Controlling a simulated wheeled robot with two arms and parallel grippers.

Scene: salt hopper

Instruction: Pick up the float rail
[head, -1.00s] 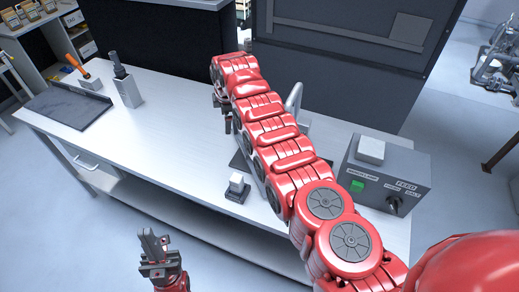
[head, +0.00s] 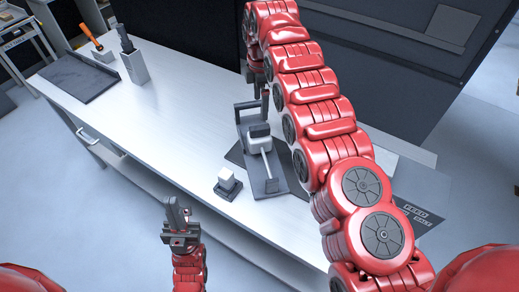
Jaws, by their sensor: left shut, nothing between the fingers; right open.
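A dark grey fixture (head: 272,190) stands on the white table. It has a flat base, a pale block (head: 258,143) and a thin pale rod (head: 267,164) slanting toward the near end. I cannot tell for certain which part is the float rail. My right gripper (head: 264,92) hangs from the red arm just above the far end of the fixture, partly hidden by the arm. I cannot tell whether it touches the fixture. My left gripper (head: 178,212) is shut and empty, upright in front of the table's near edge.
A small dark stand with a white cube (head: 227,180) sits left of the fixture. A dark tray (head: 75,80), an orange-handled tool (head: 90,37) and a grey holder (head: 134,67) stand at the far left. The table between is clear. My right arm hides much of the right side.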

